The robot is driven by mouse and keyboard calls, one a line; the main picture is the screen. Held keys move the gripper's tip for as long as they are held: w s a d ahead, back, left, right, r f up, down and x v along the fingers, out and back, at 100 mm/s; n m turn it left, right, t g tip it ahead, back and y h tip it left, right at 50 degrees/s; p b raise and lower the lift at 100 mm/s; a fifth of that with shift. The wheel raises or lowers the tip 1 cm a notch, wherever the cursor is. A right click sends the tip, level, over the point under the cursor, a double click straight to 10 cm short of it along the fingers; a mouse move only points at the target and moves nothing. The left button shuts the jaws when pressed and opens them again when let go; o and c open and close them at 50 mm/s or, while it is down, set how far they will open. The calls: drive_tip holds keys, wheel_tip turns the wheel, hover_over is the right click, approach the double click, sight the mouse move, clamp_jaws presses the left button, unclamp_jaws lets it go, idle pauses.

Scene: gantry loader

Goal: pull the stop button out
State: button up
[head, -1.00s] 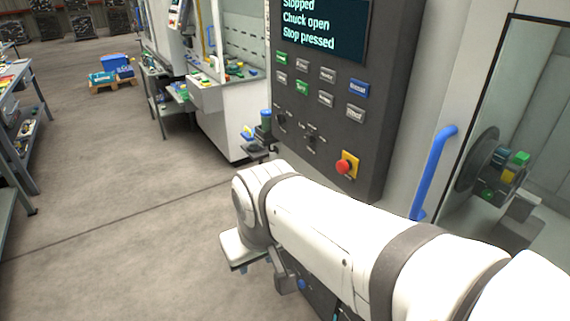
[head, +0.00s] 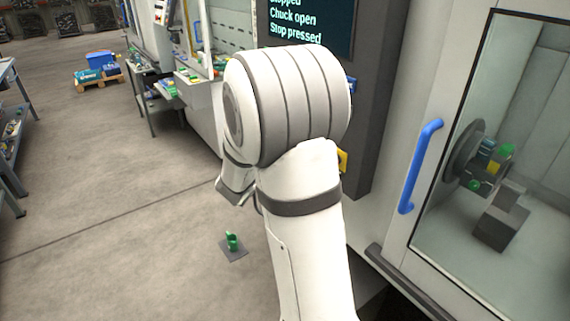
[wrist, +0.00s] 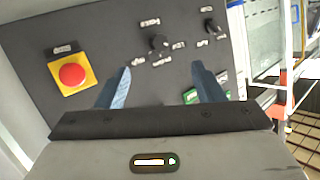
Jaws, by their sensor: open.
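The stop button (wrist: 72,74) is a red round knob on a yellow square plate, at the left of the panel in the wrist view. In the head view my arm hides the knob, and only an edge of its yellow plate (head: 342,160) shows. My gripper (wrist: 160,82) is open and empty, its two blue-grey fingers pointing at the panel. The button lies to the left of the left finger, outside the jaws. The screen (head: 305,22) reads "Chuck open" and "Stop pressed", with a cut-off line above.
The dark control panel (wrist: 110,35) carries knobs and labels beside the fingers. Right of it is the machine door with a blue handle (head: 420,165) and a chuck behind glass. A small green item (head: 232,241) is on the floor. Open floor lies to the left.

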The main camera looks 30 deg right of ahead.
drive_tip(key=s+d+f+m+g+h, duration=0.3)
drive_tip(key=s+d+m+g+h, duration=0.1)
drive_tip(key=s+d+g+h, duration=0.3)
drive_tip(key=shift+g+y, duration=0.3)
drive_tip(key=shift+g, duration=0.3)
drive_tip(key=shift+w+d, duration=0.15)
drive_tip(key=shift+d, duration=4.15)
drive_tip(key=shift+c, duration=0.5)
drive_tip(key=c, duration=0.8)
drive_tip(key=shift+c, duration=0.2)
drive_tip(key=shift+a+f, duration=0.1)
drive_tip(key=shift+a, duration=0.1)
drive_tip(key=o, duration=0.9)
drive_tip(key=shift+o, duration=0.2)
